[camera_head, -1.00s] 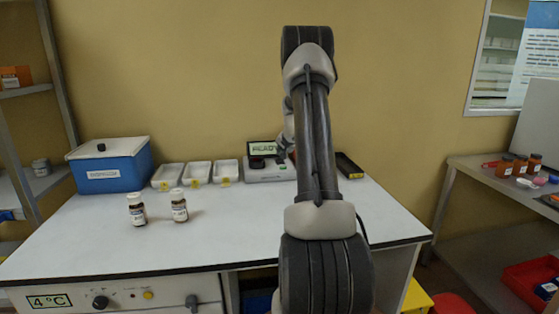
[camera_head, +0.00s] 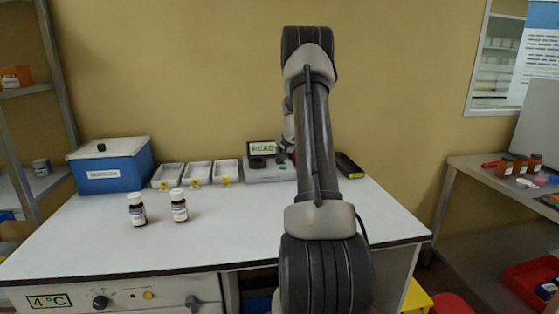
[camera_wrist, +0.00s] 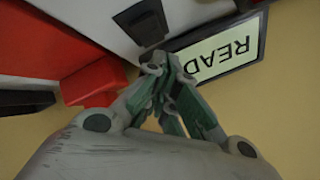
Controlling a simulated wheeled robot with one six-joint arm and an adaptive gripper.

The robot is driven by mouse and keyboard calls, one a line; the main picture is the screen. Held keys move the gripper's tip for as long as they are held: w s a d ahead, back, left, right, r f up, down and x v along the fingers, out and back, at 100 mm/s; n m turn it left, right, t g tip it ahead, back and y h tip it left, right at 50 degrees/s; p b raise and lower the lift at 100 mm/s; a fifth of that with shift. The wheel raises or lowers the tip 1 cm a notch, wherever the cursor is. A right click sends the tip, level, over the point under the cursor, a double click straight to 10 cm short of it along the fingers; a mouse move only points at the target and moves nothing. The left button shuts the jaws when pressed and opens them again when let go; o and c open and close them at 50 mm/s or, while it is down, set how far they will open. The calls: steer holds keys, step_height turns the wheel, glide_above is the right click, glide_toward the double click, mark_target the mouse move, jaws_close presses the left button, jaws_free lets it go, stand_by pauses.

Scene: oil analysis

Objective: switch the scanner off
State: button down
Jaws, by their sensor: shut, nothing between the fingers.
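The scanner (camera_head: 262,174) is a pale box at the back of the bench, with a raised screen (camera_head: 262,148) that reads READ. In the wrist view the screen (camera_wrist: 222,52) shows the same word upside down, and a red part (camera_wrist: 92,82) sticks out beside my fingers. My gripper (camera_wrist: 154,62) is shut and empty, its fingertips close to the scanner's body between the red part and the screen. I cannot tell whether the tips touch anything. In the head view my arm hides most of the gripper and the scanner's right side.
Three white trays (camera_head: 197,173) and a blue lidded box (camera_head: 110,165) stand left of the scanner. Two small bottles (camera_head: 179,206) stand in front. A dark tray (camera_head: 348,165) lies right of my arm. The bench front (camera_head: 230,240) is clear.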

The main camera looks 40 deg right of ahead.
steer(key=shift+f, duration=0.3)
steer(key=shift+f, duration=0.3)
stand_by(0.5)
steer(key=shift+r, duration=0.75)
steer(key=shift+s+a+r, duration=0.1)
steer(key=shift+s+r, duration=0.05)
steer(key=shift+r, duration=1.1)
steer(key=shift+s+a+r, duration=0.1)
steer(key=shift+r, duration=1.15)
